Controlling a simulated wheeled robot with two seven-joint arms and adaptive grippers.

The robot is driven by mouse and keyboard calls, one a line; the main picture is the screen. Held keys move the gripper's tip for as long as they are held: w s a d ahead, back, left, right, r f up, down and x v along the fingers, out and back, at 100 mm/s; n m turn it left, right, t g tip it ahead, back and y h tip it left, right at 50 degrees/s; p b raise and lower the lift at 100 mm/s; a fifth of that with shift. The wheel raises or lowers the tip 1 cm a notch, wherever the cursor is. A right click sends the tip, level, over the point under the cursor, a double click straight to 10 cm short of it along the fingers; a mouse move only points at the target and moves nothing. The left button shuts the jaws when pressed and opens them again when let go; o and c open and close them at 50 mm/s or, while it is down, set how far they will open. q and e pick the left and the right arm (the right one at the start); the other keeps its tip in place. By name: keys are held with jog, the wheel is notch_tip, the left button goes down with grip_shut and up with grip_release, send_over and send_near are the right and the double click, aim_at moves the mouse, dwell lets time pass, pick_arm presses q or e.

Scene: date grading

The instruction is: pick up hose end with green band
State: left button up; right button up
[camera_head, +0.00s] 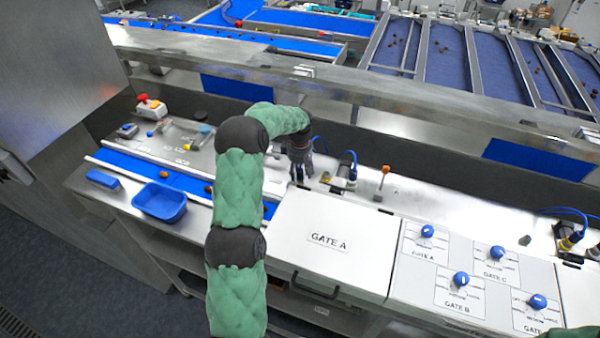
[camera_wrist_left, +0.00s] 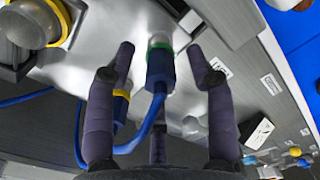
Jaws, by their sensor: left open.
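In the left wrist view, the hose end with the green band (camera_wrist_left: 160,66) is a blue connector with a green ring near its tip and a blue hose trailing from it. It lies between the spread fingers of my left gripper (camera_wrist_left: 160,54), with visible gaps on both sides. In the head view, my left gripper (camera_head: 300,172) is over the steel counter behind the white GATE A cover, and the green band cannot be made out there. My right gripper is out of view.
A second hose end with a yellow band (camera_wrist_left: 121,104) is partly behind a left-gripper finger. A yellow-ringed fitting (camera_wrist_left: 38,22) is nearby. The GATE A cover (camera_head: 330,262), a blue bin (camera_head: 160,202) and an orange-topped lever (camera_head: 383,180) surround the work area.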

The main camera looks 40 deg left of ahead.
pick_arm(q)
jog(key=shift+f, duration=0.4)
jog(key=shift+c, duration=0.3)
grip_shut()
jog(key=shift+r, duration=0.15)
